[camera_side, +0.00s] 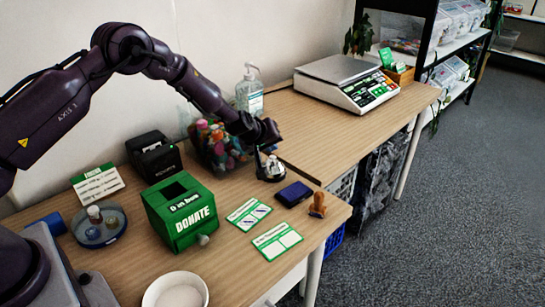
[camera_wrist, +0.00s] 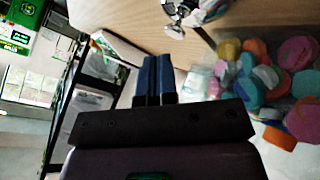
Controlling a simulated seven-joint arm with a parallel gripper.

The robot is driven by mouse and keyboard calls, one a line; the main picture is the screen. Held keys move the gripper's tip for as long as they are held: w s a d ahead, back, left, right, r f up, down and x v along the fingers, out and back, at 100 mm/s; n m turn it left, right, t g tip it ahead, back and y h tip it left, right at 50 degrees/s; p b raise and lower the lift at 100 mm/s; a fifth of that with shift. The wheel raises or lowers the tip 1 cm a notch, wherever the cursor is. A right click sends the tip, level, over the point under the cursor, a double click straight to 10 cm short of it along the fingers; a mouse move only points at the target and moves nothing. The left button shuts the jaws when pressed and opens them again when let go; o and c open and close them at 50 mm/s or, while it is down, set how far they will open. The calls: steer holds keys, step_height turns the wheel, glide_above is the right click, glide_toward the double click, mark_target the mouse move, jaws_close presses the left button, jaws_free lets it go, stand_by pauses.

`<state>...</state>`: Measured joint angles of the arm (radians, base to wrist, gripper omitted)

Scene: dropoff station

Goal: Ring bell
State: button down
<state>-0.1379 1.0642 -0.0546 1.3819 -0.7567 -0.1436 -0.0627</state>
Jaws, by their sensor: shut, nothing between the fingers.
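A small silver bell (camera_side: 270,170) with a dark base stands on the wooden table near the gap between the two tables. My gripper (camera_side: 262,150) is right over and beside it in the side view, partly hiding its top. In the wrist view, my gripper's blue fingers (camera_wrist: 154,78) are shut with nothing between them. Shiny metal, seemingly the bell (camera_wrist: 174,10), shows at the top edge of that view, cut off by the frame. I cannot tell whether the fingers touch the bell.
A clear bin of colourful caps (camera_side: 222,148) stands close behind my gripper, with a pump bottle (camera_side: 250,92) beyond. A green donation box (camera_side: 181,211), a dark blue pad (camera_side: 294,194), a wooden stamp (camera_side: 318,205) and green-edged cards (camera_side: 277,241) lie in front. A scale (camera_side: 346,82) stands right.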

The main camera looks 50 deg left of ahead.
steer(key=shift+f, duration=0.15)
steer(key=shift+f, duration=0.25)
steer(key=shift+f, duration=0.5)
stand_by(0.6)
stand_by(0.3)
steer(key=shift+r, duration=0.9)
steer(key=shift+r, duration=2.5)
